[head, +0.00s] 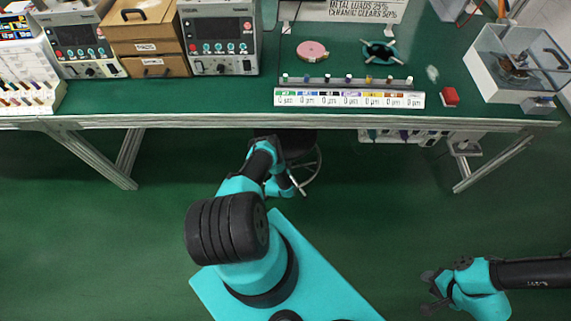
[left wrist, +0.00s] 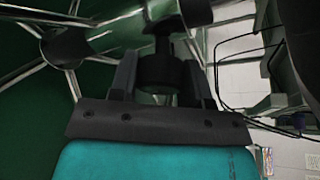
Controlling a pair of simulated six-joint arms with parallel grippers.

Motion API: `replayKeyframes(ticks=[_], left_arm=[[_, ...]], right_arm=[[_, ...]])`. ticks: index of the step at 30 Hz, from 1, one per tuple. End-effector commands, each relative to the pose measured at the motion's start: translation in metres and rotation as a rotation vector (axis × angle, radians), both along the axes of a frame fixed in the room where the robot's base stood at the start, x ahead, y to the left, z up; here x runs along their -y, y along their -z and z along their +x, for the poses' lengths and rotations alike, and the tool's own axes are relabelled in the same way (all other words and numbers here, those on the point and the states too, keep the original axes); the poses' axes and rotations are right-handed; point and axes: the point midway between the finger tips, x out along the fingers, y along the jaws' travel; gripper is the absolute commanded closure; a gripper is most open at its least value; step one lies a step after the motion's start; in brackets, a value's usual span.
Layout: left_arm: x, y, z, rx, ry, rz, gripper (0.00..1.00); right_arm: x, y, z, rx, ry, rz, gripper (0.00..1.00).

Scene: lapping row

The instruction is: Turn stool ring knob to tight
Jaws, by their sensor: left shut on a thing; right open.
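In the head view the stool (head: 299,143) stands under the front edge of the bench, with its dark seat partly hidden and its metal foot ring (head: 318,170) showing beside my left arm. My left arm reaches to it, and the jaws are hidden there. In the left wrist view my left gripper (left wrist: 160,75) is shut on the black knob (left wrist: 160,72), with one finger on each side of it. Metal spokes and a dark hub (left wrist: 66,46) show to the left. My right gripper (head: 431,291) is open and empty over the floor at the lower right.
The green bench (head: 240,97) runs across above the stool, with its metal legs (head: 92,157) at the left and right. Instruments, wooden drawers (head: 147,32), a label strip (head: 350,98) and a clear box (head: 510,88) stand on it. The green floor between my arms is clear.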

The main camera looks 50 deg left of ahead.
Motion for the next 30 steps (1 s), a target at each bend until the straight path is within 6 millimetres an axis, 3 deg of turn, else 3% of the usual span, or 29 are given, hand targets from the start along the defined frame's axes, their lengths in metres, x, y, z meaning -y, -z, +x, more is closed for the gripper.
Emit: replayKeyframes(ticks=[15, 30], left_arm=[[0.0006, -0.0003, 0.0003, 0.240, 0.001, -0.226, 0.80], [0.0003, -0.0010, 0.0008, 0.272, 0.001, -0.256, 0.80]], right_arm=[[0.0000, 0.0000, 0.0000, 0.000, 0.000, 0.000, 0.57], [0.0000, 0.0000, 0.0000, 0.000, 0.000, 0.000, 0.57]])
